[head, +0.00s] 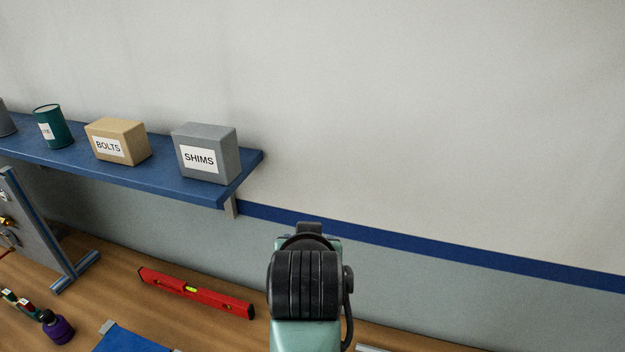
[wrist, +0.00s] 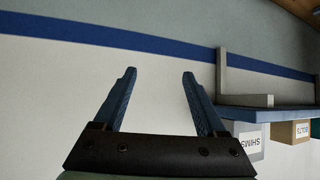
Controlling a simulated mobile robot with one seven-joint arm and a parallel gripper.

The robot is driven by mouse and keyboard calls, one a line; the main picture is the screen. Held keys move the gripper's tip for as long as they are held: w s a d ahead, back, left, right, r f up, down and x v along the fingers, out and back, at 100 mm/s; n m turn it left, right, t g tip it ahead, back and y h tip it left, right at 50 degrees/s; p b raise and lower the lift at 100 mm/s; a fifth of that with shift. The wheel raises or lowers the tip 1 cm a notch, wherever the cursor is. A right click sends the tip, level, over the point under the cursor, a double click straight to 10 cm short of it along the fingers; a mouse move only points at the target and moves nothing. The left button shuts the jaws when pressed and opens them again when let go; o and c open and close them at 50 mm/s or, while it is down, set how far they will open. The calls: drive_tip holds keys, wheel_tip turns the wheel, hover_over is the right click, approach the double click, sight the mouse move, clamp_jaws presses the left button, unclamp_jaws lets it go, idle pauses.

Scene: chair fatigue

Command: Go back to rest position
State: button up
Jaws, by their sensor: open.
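My gripper (wrist: 158,92) shows in the wrist view with its two blue fingers spread apart and nothing between them. Behind the fingers is the pale wall with its blue stripe (wrist: 110,38). In the wrist view the scene appears upside down, with the shelf to the right of the fingers and apart from them. In the head view my arm rises at the bottom centre in front of the wall, and my fingers cannot be made out there.
A blue wall shelf (head: 160,176) holds a grey SHIMS box (head: 208,153), a tan BOLTS box (head: 119,142) and a green can (head: 53,127). The wall at right is bare.

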drive_tip(key=s+r+t+b, duration=0.25)
drive_tip(key=r+t, duration=0.25)
drive_tip(key=r, duration=0.4)
drive_tip(key=s+r+t+b, duration=0.25)
drive_tip(key=r+t, duration=0.25)
drive_tip(key=r, duration=0.5)
drive_tip(key=s+r+t+b, duration=0.3)
drive_tip(key=s+r+t, duration=0.3)
drive_tip(key=s+r, duration=0.5)
drive_tip(key=shift+s+d+t, duration=0.3)
drive_tip(key=shift+s, duration=0.2)
